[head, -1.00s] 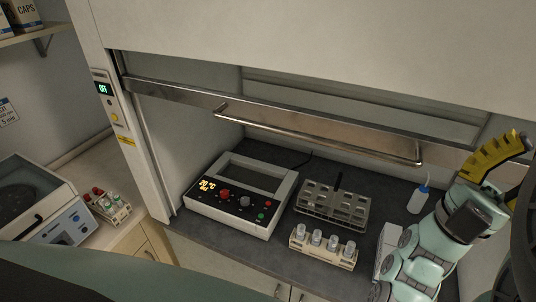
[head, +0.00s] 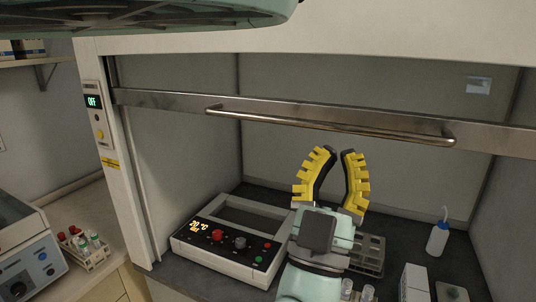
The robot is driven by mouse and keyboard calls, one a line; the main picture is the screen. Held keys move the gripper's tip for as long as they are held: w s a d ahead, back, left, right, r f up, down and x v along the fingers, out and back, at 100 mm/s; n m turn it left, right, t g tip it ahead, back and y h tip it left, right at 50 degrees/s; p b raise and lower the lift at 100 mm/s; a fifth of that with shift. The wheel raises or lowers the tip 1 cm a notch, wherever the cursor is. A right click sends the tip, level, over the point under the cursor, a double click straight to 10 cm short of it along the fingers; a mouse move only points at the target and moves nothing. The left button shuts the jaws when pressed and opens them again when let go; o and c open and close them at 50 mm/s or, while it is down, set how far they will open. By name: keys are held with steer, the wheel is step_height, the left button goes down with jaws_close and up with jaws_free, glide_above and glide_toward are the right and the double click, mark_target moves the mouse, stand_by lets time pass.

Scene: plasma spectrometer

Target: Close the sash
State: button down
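The fume hood's sash shows as a metal bottom rail (head: 172,101) across the hood opening, with a long horizontal bar handle (head: 330,126) on its front. The sash is raised, and the hood opening below the rail is clear to the worktop.
Inside the hood stand a heating unit (head: 218,256) reading 20 °C, a tube rack (head: 371,254) partly hidden by my arm, and a wash bottle (head: 438,235). A control panel (head: 94,101) reading OFF is on the left post. A centrifuge (head: 22,262) and small vial rack (head: 90,251) stand outside left.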

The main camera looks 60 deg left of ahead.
mark_target(349, 121)
steer(key=d+p+x, duration=0.1)
steer(key=p+x, duration=0.5)
steer(key=x, duration=0.4)
steer(key=shift+w+a+f+p, duration=0.1)
steer(key=shift+a+f+p, duration=0.2)
steer(key=shift+f, duration=0.4)
steer(key=shift+w+a+f+p, duration=0.1)
steer(key=shift+f+p, duration=0.3)
steer(key=shift+f, duration=0.3)
steer(key=shift+w+a+f+p, duration=0.1)
steer(key=shift+a+f+p, duration=0.2)
steer(key=shift+f, duration=0.4)
steer(key=shift+d, duration=0.1)
step_height(349, 121, down, 58)
steer(key=b, duration=4.3)
steer(key=shift+f, duration=0.2)
